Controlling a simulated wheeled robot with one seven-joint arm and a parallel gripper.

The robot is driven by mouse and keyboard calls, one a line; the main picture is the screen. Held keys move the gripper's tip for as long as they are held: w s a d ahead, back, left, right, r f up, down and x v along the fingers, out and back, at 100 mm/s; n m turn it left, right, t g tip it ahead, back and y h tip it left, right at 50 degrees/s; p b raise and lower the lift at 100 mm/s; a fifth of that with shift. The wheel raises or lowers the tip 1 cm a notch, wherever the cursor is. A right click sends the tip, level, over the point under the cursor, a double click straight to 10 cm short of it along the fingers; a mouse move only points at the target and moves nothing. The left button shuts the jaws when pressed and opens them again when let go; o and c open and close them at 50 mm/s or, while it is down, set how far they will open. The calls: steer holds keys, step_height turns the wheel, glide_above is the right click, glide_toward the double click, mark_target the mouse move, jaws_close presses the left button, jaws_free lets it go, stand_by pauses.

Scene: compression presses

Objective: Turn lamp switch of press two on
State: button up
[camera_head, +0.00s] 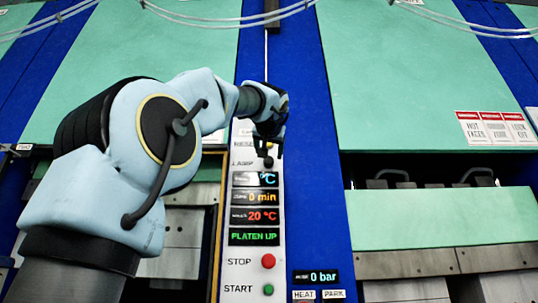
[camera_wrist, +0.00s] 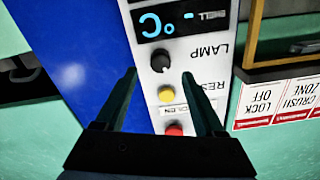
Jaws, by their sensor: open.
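The lamp switch is a dark round knob (camera_wrist: 161,61) beside the upside-down word LAMP on a white control panel (camera_wrist: 208,58) in the wrist view. In the head view the switch (camera_head: 268,162) is just below my gripper (camera_head: 267,150), which partly covers that area. No press number is readable.
A yellow button (camera_wrist: 166,94) and a red button (camera_wrist: 173,129) sit near the knob between my fingers. Below are lit displays (camera_head: 255,198), a red STOP button (camera_head: 268,261) and a green START button (camera_head: 268,289). A green press (camera_head: 425,80) stands right.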

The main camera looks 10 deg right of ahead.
mark_target(268, 160)
steer(key=shift+w+d+p, duration=0.25)
steer(key=shift+w+p, duration=0.2)
steer(key=shift+w, duration=0.8)
steer(key=shift+w+d+p, duration=0.2)
steer(key=shift+w+p, duration=0.25)
steer(key=shift+w, duration=0.8)
jaws_close()
